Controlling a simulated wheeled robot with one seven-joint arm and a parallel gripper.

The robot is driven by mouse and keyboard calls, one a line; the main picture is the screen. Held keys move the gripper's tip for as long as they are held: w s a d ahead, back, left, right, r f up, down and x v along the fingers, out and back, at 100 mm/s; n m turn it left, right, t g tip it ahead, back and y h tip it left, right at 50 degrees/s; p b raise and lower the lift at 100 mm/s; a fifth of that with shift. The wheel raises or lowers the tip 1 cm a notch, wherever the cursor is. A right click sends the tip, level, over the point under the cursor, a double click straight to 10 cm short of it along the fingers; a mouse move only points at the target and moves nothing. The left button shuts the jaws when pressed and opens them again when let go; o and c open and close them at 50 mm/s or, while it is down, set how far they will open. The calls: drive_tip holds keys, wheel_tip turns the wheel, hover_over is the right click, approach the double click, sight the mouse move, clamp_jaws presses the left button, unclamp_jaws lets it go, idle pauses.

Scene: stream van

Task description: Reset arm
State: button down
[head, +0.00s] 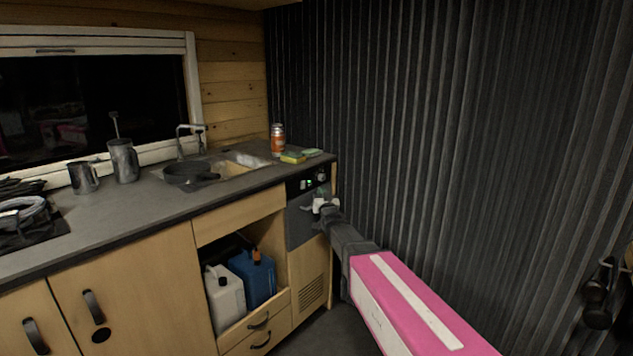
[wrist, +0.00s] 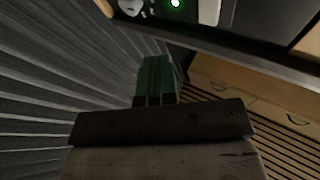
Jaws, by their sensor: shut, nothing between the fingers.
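My arm, pink and white near its base end, reaches forward from the lower right in the head view. My gripper (head: 318,204) is at its far end, in front of the dark control panel (head: 304,182) at the right end of the counter. In the wrist view my gripper (wrist: 155,68) shows green fingertips close together, shut with nothing between them. A lit green spot on the panel (wrist: 176,3) shows at the top of that view. I cannot tell whether the fingers touch the panel.
The counter (head: 110,225) holds a sink (head: 240,167) with a dark pan (head: 188,173), metal mugs, an orange can (head: 278,140) and sponges (head: 293,157). Jugs stand in the open cupboard below. A dark corrugated wall (head: 430,120) runs along the right. Some floor shows between cabinet and arm.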

drive_tip(key=s+d+f+m+g+h, duration=0.1)
drive_tip(key=s+d+f+g+h, duration=0.1)
drive_tip(key=s+d+f+g, duration=0.55)
drive_tip(key=s+d+f+g+h, duration=0.25)
drive_tip(key=d+f, duration=0.25)
drive_tip(key=f, duration=0.5)
drive_tip(key=s+d+f+g, duration=0.2)
drive_tip(key=s+d+g, duration=0.1)
drive_tip(key=s, duration=0.4)
drive_tip(key=s+d+f+g, duration=0.3)
drive_tip(key=s+g, duration=0.1)
drive_tip(key=s, duration=0.4)
drive_tip(key=s+d+f+g+h, duration=0.1)
drive_tip(key=s+d+f+g, duration=0.1)
drive_tip(key=s, duration=0.5)
drive_tip(key=shift+s+d+f+g, duration=0.4)
drive_tip(key=shift+f+g, duration=0.25)
drive_tip(key=shift+g, duration=0.15)
